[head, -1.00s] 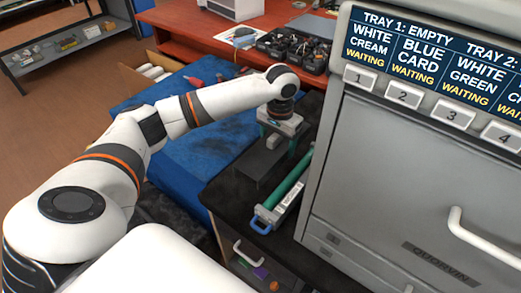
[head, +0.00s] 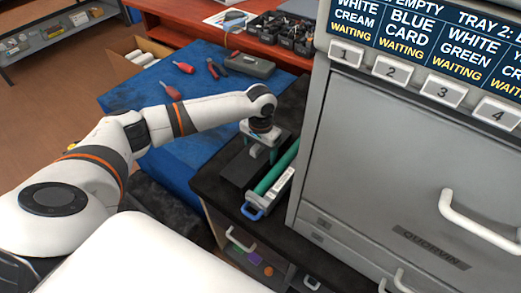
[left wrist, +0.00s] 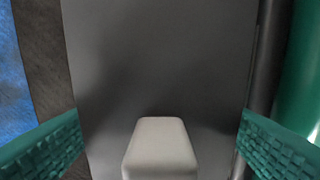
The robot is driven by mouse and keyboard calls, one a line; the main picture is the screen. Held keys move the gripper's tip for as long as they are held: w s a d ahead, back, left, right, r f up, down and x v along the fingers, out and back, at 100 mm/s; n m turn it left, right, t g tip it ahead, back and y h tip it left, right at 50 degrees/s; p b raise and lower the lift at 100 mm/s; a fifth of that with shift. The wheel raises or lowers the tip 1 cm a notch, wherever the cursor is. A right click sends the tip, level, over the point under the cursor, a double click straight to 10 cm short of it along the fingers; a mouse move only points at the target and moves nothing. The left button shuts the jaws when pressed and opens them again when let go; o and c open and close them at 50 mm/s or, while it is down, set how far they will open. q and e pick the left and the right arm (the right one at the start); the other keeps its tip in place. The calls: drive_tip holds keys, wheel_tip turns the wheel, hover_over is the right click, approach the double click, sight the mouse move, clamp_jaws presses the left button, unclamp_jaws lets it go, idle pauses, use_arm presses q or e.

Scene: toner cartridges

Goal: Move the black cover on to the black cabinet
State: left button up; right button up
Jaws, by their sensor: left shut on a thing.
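The black cover (head: 238,169) is a dark grey, flat-faced piece low over the top of the black cabinet (head: 212,186); I cannot tell whether it touches it. My left gripper (head: 262,148) is at the cover's far end, shut on it. In the left wrist view the cover (left wrist: 160,65) fills the middle, with a pale block in front of it. The teal fingers of the left gripper (left wrist: 160,150) stand on either side. Their contact points are hidden. My right gripper is not in view.
A toner cartridge with a green roller (head: 276,172) and blue handle lies close right of the cover. A large grey machine (head: 390,150) stands just beyond it. A blue mat (head: 130,95) on the left holds red-handled tools (head: 183,67) and a grey box (head: 250,65).

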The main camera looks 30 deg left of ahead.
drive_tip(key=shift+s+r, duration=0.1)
use_arm(q)
drive_tip(key=o, duration=0.7)
drive_tip(key=shift+f, duration=0.1)
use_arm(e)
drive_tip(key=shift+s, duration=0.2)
use_arm(q)
drive_tip(key=shift+r, duration=0.2)
wheel_tip(320, 180, up, 12)
drive_tip(key=shift+p, duration=0.5)
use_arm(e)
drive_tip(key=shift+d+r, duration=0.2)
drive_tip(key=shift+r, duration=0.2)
use_arm(q)
drive_tip(key=shift+f, duration=0.1)
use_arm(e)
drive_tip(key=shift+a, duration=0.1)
